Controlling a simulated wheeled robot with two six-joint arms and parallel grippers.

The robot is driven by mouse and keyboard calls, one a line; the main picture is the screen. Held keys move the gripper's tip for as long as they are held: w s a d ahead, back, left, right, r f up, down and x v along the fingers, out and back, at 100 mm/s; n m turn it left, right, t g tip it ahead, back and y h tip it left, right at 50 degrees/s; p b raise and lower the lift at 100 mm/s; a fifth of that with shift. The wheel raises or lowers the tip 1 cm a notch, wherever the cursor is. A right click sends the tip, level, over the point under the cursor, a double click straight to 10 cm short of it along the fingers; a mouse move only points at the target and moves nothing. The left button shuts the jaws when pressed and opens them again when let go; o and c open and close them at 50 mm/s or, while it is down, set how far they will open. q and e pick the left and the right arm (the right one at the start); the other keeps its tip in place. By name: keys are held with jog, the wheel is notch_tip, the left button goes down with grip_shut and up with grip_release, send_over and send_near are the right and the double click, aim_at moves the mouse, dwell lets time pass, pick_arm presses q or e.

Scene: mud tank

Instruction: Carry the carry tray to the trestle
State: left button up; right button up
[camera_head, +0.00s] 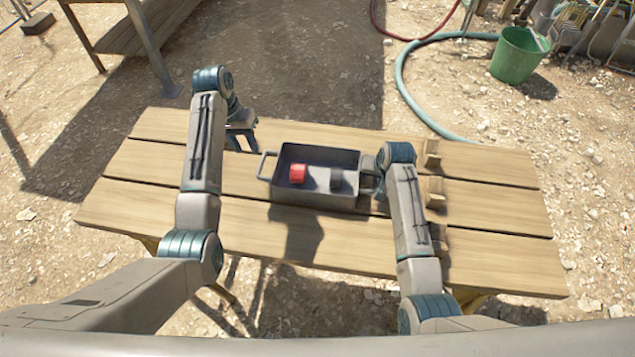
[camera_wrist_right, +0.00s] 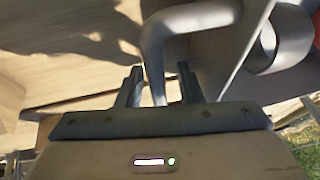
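The grey carry tray (camera_head: 318,199) sits over the middle of a plank table (camera_head: 160,212), with a loop handle at each end. A red piece (camera_head: 297,173) and a dark grey piece (camera_head: 336,180) lie in it. My left gripper (camera_head: 242,142) is open and empty, beyond and left of the tray's left handle (camera_head: 264,165). My right gripper (camera_head: 372,182) is at the right handle, partly hidden by my arm. In the right wrist view, its fingers (camera_wrist_right: 158,88) stand apart with the handle bar (camera_wrist_right: 153,50) between them. I cannot tell which table is the trestle.
Several wooden blocks (camera_head: 432,153) line the table's right part. Another wooden table (camera_head: 140,28) with metal legs stands at the back left. A teal hose (camera_head: 402,75) and a green bucket (camera_head: 517,55) lie beyond on gravel. The ground between the tables is clear.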

jog(key=shift+s+r, duration=0.2)
jog(key=shift+r, duration=0.3)
jog(key=v, duration=1.1)
jog(key=shift+d+f, duration=0.1)
